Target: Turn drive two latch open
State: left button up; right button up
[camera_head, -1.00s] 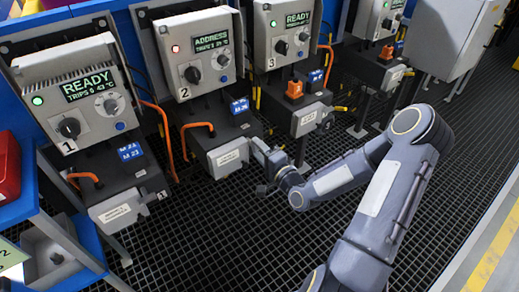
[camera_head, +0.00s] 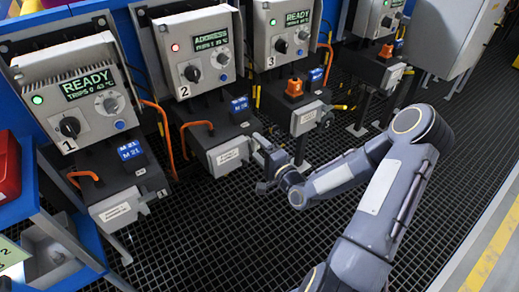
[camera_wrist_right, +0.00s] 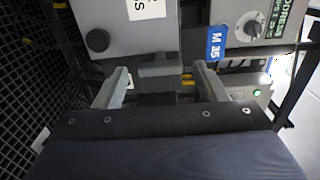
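Drive two's control box (camera_head: 195,48) has a red light, an ADDRESS screen and the number 2. Below it is a dark motor with a blue label and a grey terminal box (camera_head: 226,157). My right gripper (camera_head: 262,158) is at the right end of that terminal box. In the right wrist view my right gripper (camera_wrist_right: 162,84) is open. A short grey bar (camera_wrist_right: 160,70), which may be the latch, shows between the fingertips, with a gap on either side. The terminal box (camera_wrist_right: 125,27) is just beyond it. My left gripper is not in view.
Drive one (camera_head: 82,92) with a READY screen stands to the left, and drive three (camera_head: 285,40) to the right. Dark grating (camera_head: 225,235) in front is clear apart from my arm.

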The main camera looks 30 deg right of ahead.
jog(key=s, duration=0.7)
jog(key=shift+s+d+p, duration=0.3)
jog(key=shift+s+p, duration=0.1)
